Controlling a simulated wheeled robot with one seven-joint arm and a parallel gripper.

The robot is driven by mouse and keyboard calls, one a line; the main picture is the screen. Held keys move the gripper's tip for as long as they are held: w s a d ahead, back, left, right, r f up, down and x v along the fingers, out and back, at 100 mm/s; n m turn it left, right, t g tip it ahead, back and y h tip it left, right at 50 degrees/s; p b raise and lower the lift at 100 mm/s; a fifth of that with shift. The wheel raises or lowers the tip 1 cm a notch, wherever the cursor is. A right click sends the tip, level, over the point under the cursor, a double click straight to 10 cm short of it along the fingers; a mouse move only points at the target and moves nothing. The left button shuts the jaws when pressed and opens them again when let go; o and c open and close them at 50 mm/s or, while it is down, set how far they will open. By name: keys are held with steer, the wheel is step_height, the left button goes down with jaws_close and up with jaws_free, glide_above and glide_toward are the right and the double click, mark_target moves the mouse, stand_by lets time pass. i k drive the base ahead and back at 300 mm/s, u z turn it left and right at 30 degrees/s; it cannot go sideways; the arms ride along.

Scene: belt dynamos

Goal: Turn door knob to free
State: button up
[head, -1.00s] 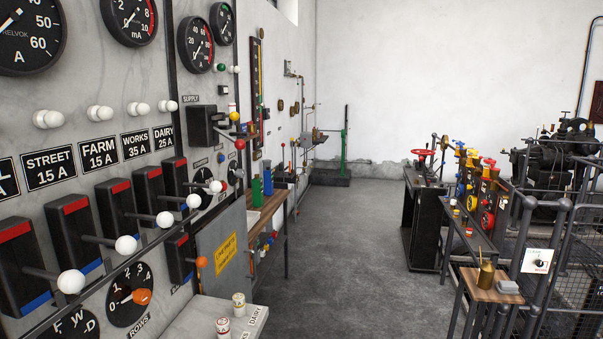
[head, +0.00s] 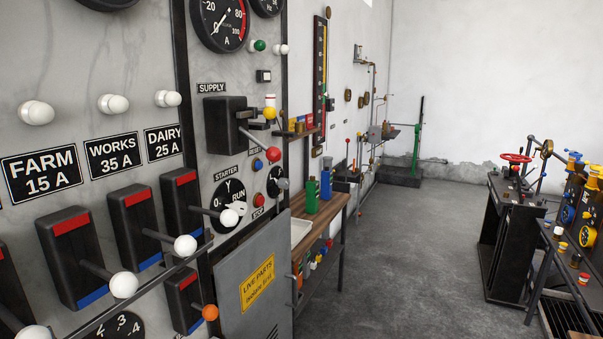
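A grey metal door (head: 240,297) with a yellow sign reading "LIVE PARTS isolate first" (head: 257,284) is at the bottom centre, below the switch panel. It looks closed. No other knob shows clearly on the door. My gripper is not in view.
White-tipped levers (head: 185,245) and an orange-tipped lever (head: 210,312) stick out from the panel left of the door. The starter switch (head: 229,213) is above it. A wooden bench (head: 333,212) stands beyond. The grey floor (head: 410,260) is clear up to the machines at right.

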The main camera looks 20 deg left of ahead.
mark_target(283, 183)
steer(key=i, duration=2.1)
steer(key=u, duration=3.4)
